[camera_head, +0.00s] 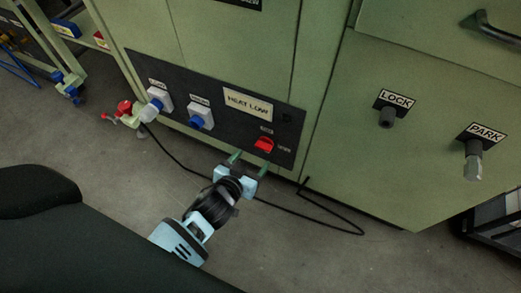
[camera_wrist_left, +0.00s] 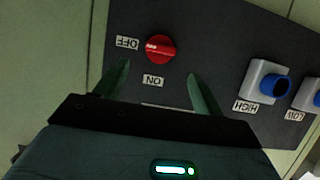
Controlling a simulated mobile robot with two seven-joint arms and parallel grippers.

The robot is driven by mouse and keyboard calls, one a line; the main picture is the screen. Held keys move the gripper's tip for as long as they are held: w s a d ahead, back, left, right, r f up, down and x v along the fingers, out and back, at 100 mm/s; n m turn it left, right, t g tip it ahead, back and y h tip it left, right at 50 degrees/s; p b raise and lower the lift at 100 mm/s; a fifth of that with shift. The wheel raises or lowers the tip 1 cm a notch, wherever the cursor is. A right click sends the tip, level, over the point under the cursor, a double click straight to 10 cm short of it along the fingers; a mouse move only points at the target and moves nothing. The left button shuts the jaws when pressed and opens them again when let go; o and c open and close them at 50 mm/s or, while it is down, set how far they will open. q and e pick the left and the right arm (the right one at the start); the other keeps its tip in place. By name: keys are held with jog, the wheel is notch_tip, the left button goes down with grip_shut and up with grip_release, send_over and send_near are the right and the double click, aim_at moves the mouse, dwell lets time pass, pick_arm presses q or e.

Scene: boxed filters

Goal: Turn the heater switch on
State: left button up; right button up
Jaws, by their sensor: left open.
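The red heater switch (camera_head: 264,144) is on the black panel low on the green cabinet. In the left wrist view the red knob (camera_wrist_left: 162,48) appears upside down, between the fingers and beyond their tips. Its pale mark is on the side of the OFF label (camera_wrist_left: 127,43); the ON label (camera_wrist_left: 153,82) is on the near side. My left gripper (camera_head: 249,163) is open and empty, just below the switch in the head view, its fingers (camera_wrist_left: 160,80) spread toward the panel. I cannot tell whether a finger touches the panel. My right gripper is not in view.
Two blue knobs on white bases (camera_head: 200,117) sit left of the switch, near a HEAT LOW plate (camera_head: 247,104). A red-handled valve (camera_head: 125,108) juts out further left. LOCK (camera_head: 387,117) and PARK (camera_head: 473,165) knobs are at right. A black cable (camera_head: 330,227) lies on the floor.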

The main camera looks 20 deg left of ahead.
aim_at(263, 147)
pick_arm(q)
jog(key=b+x, duration=0.2)
jog(key=x, duration=0.3)
jog(key=shift+w+f, duration=0.1)
jog(key=shift+f, duration=0.05)
jog(key=shift+w+f+b, duration=0.15)
jog(key=shift+w+b, duration=0.2)
jog(key=shift+w, duration=0.25)
jog(key=shift+c, duration=0.4)
jog(key=shift+c, duration=1.2)
jog(key=c, duration=0.7)
